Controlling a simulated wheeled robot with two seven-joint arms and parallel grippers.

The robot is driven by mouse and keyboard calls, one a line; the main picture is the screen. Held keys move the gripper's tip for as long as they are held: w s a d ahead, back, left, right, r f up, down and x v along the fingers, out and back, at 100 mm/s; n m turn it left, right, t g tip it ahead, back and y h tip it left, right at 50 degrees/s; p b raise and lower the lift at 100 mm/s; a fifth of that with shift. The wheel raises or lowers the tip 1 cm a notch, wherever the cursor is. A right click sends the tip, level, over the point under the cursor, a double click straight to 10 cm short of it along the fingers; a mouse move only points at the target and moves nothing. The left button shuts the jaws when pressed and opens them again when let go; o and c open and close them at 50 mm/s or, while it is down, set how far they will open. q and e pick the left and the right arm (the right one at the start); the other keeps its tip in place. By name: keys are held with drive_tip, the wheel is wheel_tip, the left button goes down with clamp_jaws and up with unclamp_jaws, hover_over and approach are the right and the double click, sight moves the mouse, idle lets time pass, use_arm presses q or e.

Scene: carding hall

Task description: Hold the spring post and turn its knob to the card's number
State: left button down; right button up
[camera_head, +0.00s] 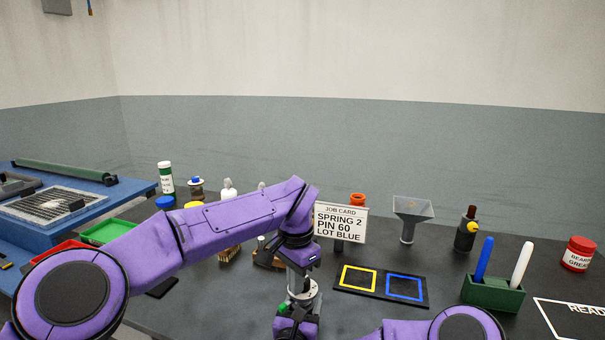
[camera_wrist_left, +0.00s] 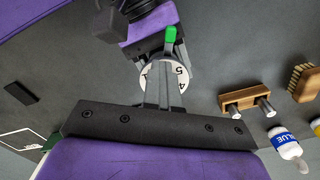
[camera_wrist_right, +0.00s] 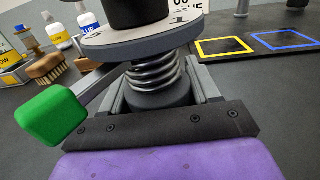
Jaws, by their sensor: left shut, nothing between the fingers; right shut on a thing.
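The job card (camera_head: 340,223) reads SPRING 2, PIN 60, LOT BLUE. The spring post (camera_wrist_right: 155,75) has a metal coil under a numbered dial (camera_wrist_right: 165,32) with a black knob (camera_wrist_right: 140,10) on top. In the left wrist view the dial (camera_wrist_left: 181,76) shows 4 and 5. A lever with a green end (camera_wrist_right: 50,118) sticks out beside the post. My right gripper (camera_wrist_right: 155,92) is shut on the post below the dial. My left gripper (camera_wrist_left: 160,90) is shut and empty over the dial, its fingers covering the dial's middle; whether it touches the knob I cannot tell.
Right of the post lies a black mat with yellow (camera_head: 358,278) and blue (camera_head: 404,288) squares. A brush (camera_wrist_left: 304,82) and blue-labelled bottle (camera_wrist_left: 285,145) stand nearby.

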use_arm(q)
drive_tip(key=shift+w+a, duration=0.55)
use_arm(e)
drive_tip(key=shift+f, duration=0.25)
use_arm(q)
drive_tip(key=shift+w+a, duration=0.25)
drive_tip(key=shift+w, duration=0.15)
use_arm(e)
drive_tip(key=shift+s, duration=0.1)
use_arm(q)
drive_tip(key=shift+a, duration=0.15)
wheel_tip(320, 180, up, 6)
drive_tip(key=shift+a, duration=0.15)
